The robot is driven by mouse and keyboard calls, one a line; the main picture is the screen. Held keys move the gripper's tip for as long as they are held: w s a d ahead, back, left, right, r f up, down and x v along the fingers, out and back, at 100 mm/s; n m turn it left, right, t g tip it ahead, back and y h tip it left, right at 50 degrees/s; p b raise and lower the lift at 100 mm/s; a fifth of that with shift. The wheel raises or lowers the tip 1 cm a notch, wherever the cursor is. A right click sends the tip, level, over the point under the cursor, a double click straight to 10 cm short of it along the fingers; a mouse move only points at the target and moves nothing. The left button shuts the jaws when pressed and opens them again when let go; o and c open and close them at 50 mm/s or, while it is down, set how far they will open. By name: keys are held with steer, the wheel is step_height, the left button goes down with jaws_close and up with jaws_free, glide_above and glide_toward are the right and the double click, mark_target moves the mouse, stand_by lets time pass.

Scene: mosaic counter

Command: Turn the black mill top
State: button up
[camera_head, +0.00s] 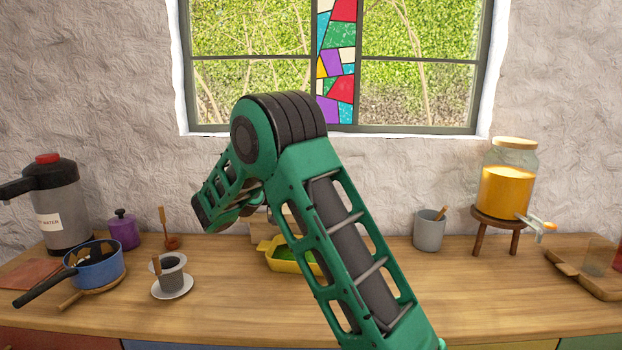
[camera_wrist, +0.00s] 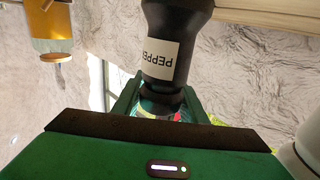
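The black mill (camera_wrist: 172,48) shows upside down in the wrist view, with a white label reading PEPPER. Its narrow black top (camera_wrist: 160,98) sits between the two green fingers of my gripper (camera_wrist: 163,92). The fingertips lie along both sides of the top, with no clear gap there, so my gripper looks shut on it. In the head view my arm covers the mill, and the fingertips are hidden behind my own wrist.
A yellow dish (camera_head: 275,262) stands near the hidden spot. A grey cup (camera_head: 429,230) and a juice dispenser (camera_head: 507,190) stand to the right. A blue pot (camera_head: 97,268), a cup on a white saucer (camera_head: 172,289) and a purple pot (camera_head: 122,232) stand left. The front counter is mostly clear.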

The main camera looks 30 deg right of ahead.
steer(key=shift+o, duration=1.3)
steer(key=shift+a, duration=0.1)
steer(key=v, duration=1)
steer(key=shift+a, duration=0.3)
